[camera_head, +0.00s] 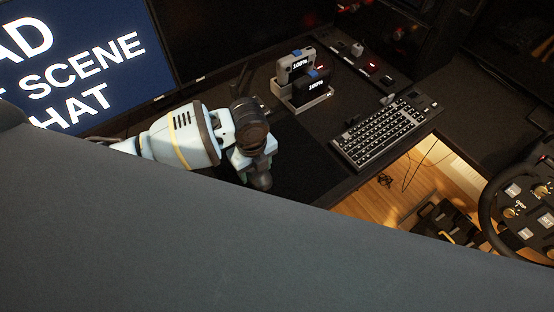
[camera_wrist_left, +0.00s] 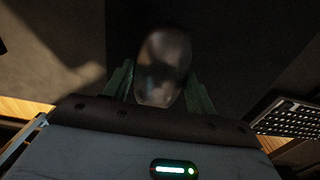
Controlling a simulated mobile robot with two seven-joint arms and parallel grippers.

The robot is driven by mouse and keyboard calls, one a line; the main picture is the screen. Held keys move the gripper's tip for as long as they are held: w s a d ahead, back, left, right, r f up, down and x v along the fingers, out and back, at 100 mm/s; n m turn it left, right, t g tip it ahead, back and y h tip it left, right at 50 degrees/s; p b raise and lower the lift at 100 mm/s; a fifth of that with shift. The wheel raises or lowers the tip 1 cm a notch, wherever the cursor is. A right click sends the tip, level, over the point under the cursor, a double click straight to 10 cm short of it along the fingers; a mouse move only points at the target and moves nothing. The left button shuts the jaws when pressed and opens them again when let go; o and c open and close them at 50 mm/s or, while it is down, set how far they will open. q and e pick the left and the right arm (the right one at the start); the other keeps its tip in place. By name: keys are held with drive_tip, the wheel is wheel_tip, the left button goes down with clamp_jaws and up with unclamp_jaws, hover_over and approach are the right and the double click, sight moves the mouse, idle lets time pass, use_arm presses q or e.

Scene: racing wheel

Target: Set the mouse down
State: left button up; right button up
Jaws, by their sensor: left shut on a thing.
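My left gripper (camera_head: 258,170) is over the dark desk mat (camera_head: 300,163), left of the keyboard. It is shut on the mouse (camera_head: 261,181), a dark rounded shape at the fingertips. In the left wrist view the mouse (camera_wrist_left: 163,66) sits between the two green fingers of my left gripper (camera_wrist_left: 161,85), with the dark surface behind it. I cannot tell whether the mouse touches the mat. My right gripper is not in view.
A black keyboard (camera_head: 382,132) lies right of the mat. A charging dock with battery packs (camera_head: 302,82) stands behind. A monitor (camera_head: 80,60) is at the left. The desk's front edge drops to a wooden floor, with a steering wheel (camera_head: 525,205) at the right.

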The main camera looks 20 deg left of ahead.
use_arm(q)
hover_over(276, 167)
drive_tip(key=shift+s+f+b, duration=0.2)
drive_tip(key=shift+f+b, duration=0.1)
drive_tip(key=shift+b, duration=0.05)
wheel_tip(276, 167, down, 3)
drive_tip(key=shift+w+d+f, duration=0.1)
drive_tip(key=shift+w+d, duration=0.05)
drive_tip(key=shift+f, duration=0.2)
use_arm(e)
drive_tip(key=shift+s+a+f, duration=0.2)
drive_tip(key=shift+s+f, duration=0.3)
use_arm(q)
drive_tip(key=shift+f, duration=0.2)
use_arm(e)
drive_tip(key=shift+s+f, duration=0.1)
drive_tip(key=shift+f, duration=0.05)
use_arm(q)
drive_tip(key=o, duration=1)
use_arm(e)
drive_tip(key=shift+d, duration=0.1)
use_arm(q)
drive_tip(key=shift+r, duration=0.6)
drive_tip(key=shift+r+p, duration=0.55)
drive_tip(key=shift+r, duration=5.1)
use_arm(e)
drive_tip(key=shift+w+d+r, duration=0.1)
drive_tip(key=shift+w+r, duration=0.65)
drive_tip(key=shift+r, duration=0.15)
